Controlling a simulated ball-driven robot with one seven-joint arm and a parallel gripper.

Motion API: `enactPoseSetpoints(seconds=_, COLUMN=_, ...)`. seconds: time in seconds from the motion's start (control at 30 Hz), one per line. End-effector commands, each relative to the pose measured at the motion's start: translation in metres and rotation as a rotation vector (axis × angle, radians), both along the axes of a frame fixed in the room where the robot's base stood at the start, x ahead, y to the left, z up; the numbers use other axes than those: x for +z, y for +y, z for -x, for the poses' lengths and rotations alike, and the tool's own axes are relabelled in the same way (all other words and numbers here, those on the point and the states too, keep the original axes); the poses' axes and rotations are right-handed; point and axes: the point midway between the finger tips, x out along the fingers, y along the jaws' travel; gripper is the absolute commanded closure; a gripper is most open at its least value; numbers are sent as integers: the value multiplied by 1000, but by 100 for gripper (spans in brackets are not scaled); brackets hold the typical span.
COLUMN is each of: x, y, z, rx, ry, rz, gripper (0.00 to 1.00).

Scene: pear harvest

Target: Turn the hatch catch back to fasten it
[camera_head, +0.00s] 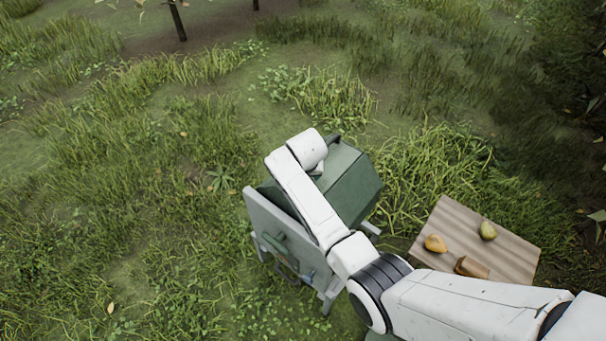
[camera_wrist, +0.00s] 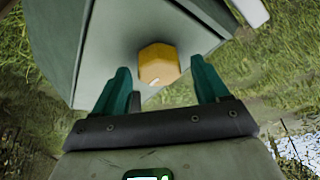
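In the wrist view a yellow, many-sided knob (camera_wrist: 158,62), which looks like the hatch catch, sits on a grey-green panel (camera_wrist: 115,35). A small white mark shows near its lower edge. My gripper (camera_wrist: 162,72) is open, with one teal finger on each side of the knob. Gaps show between the fingers and the knob, and nothing is held. In the head view the green box (camera_head: 352,190) stands on legs in the grass, under my white arm. The arm hides part of the box; the catch and my gripper cannot be made out there.
A wooden board (camera_head: 462,215) stands right of the box. It carries an orange-yellow pear (camera_head: 435,243), a green pear (camera_head: 488,230) and a brown object (camera_head: 471,267). A pale panel (camera_head: 272,222) with a handle forms the box's left side. Grass surrounds it; tree trunks (camera_head: 178,20) stand farther back.

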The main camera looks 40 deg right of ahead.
Motion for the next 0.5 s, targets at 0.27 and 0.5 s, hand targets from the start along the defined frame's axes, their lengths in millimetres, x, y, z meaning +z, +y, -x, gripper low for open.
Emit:
enactPoseSetpoints(seconds=0.27, x=2, y=0, z=1, rx=1, ry=0, rz=0, gripper=26)
enactPoseSetpoints(seconds=0.5, x=27, y=6, z=9, rx=1, ry=-4, rz=0, gripper=26)
